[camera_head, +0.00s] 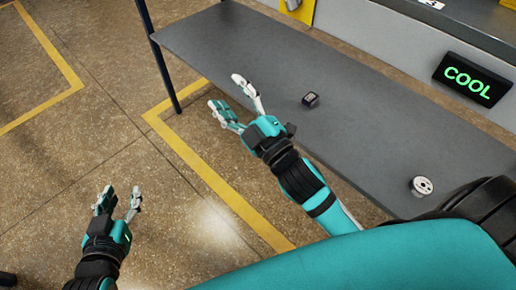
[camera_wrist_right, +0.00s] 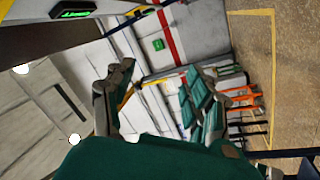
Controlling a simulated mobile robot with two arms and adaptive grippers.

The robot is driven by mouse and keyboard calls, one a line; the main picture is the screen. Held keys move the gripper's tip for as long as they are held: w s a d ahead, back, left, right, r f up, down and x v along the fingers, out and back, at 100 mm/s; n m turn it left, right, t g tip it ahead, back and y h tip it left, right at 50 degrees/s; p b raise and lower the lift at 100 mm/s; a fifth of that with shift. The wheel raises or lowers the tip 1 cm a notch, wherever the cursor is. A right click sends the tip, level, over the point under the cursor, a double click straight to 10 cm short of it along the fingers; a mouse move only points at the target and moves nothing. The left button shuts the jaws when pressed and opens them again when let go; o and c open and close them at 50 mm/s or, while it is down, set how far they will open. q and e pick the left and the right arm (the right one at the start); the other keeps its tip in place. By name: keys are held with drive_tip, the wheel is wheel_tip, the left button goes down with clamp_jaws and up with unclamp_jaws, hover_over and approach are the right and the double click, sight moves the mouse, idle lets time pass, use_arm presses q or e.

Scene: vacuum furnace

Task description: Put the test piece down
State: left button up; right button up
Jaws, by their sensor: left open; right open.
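A small dark block (camera_head: 310,99) sits on the grey table (camera_head: 215,42), near the middle of its top. A short silver-white cylinder (camera_head: 421,186) stands on the same table further right. I cannot tell which of the two is the test piece. My right gripper (camera_head: 227,92) is open and empty at the table's front edge, left of the dark block and apart from it. Its spread fingers also show in the right wrist view (camera_wrist_right: 156,82), with nothing between them. My left gripper (camera_head: 120,196) is open and empty, over the floor at lower left.
A black sign (camera_head: 472,79) reading COOL in green is at the right, behind the table. A blue table leg (camera_head: 158,58) stands at the table's left end. Yellow lines (camera_head: 200,165) mark the floor. The table's left part is clear.

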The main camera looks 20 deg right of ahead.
drive_tip(key=s+d+f+m+g+h, duration=0.2)
drive_tip(key=s+f+m+g, duration=0.4)
drive_tip(key=f+m, duration=0.4)
wheel_tip(320, 180, down, 2)
drive_tip(key=shift+s+d+m+h, duration=0.3)
drive_tip(key=shift+s+d+h, duration=0.05)
drive_tip(key=shift+d+h, duration=0.05)
